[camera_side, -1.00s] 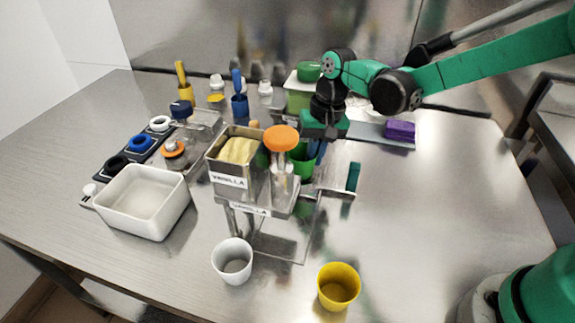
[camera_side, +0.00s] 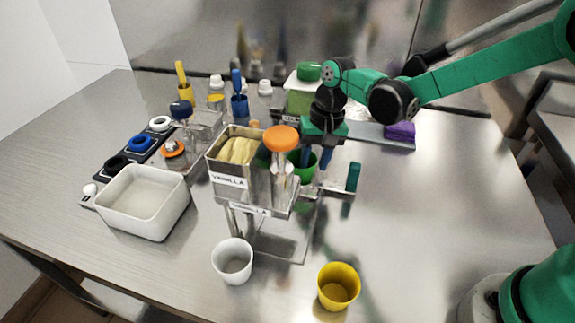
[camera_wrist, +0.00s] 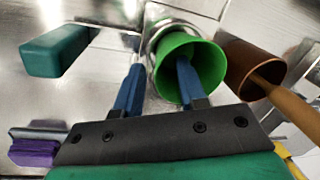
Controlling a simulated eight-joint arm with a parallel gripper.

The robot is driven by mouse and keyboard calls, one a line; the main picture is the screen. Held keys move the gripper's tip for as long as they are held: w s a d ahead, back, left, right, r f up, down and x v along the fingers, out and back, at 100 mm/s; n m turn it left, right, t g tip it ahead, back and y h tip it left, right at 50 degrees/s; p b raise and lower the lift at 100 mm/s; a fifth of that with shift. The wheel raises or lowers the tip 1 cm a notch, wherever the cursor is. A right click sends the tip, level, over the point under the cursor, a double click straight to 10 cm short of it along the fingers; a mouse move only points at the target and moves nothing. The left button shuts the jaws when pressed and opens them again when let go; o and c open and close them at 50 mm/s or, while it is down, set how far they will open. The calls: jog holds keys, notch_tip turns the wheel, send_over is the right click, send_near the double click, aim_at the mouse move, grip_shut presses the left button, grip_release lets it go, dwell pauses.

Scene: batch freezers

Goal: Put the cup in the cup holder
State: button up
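The green cup (camera_side: 303,168) stands in the metal stand behind the orange-knobbed dispenser, partly hidden by it. In the wrist view the green cup (camera_wrist: 205,62) shows its open mouth, with a metal ring of the cup holder (camera_wrist: 158,36) around or just behind its far side; I cannot tell how deep it sits. My gripper (camera_side: 316,162) is above the cup with its blue fingers pointing down. In the wrist view my gripper (camera_wrist: 157,80) has its fingers well apart, one overlapping the cup's mouth and the other outside its left side. It looks open.
A brown container (camera_wrist: 248,68) with a wooden handle is close to the right of the cup. A teal block (camera_side: 353,177) is to the right of the stand. A white cup (camera_side: 232,262) and yellow cup (camera_side: 338,287) stand in front. A purple block (camera_side: 400,133) lies behind right.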

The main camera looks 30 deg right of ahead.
notch_tip(320, 180, up, 11)
jog(key=d, duration=0.2)
jog(key=s+d+n+t+h, duration=0.1)
jog(key=s+d+n+t, duration=0.3)
jog(key=s, duration=0.7)
jog(key=d+t, duration=0.1)
jog(key=t, duration=0.1)
jog(key=shift+s+d+f+t+h, duration=0.3)
jog(key=shift+s+d+f+t, duration=0.05)
jog(key=shift+f+t, duration=0.05)
